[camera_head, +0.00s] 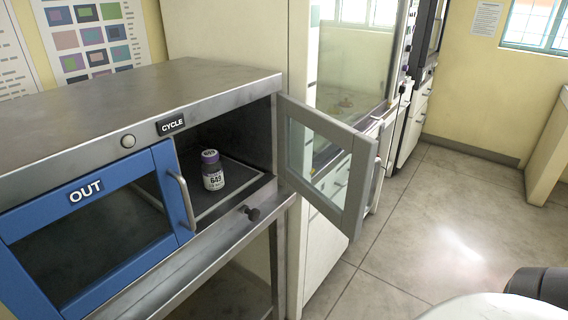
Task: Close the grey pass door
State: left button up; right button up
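The grey pass door (331,162) is a grey frame with a clear pane, hinged at the right side of the steel pass box (143,88). It stands swung open, out to the right and toward me. A vertical handle (376,186) is on its free edge. Behind the opening, a small bottle (212,170) with a purple cap and a label reading 649 stands upright on the chamber floor. Neither of my grippers shows in the head view.
The blue door (92,197) marked OUT is shut on the left half, its handle (182,200) sticking out. A glass-fronted cabinet (350,70) stands behind the grey door. The floor (440,215) to the right is clear.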

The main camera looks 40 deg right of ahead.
aim_at(363, 148)
jog(key=u, duration=2.75)
jog(key=k, duration=1.95)
jog(key=z, duration=2.4)
jog(key=i, duration=0.5)
jog(key=u, duration=0.95)
jog(key=k, duration=0.9)
jog(key=z, duration=0.35)
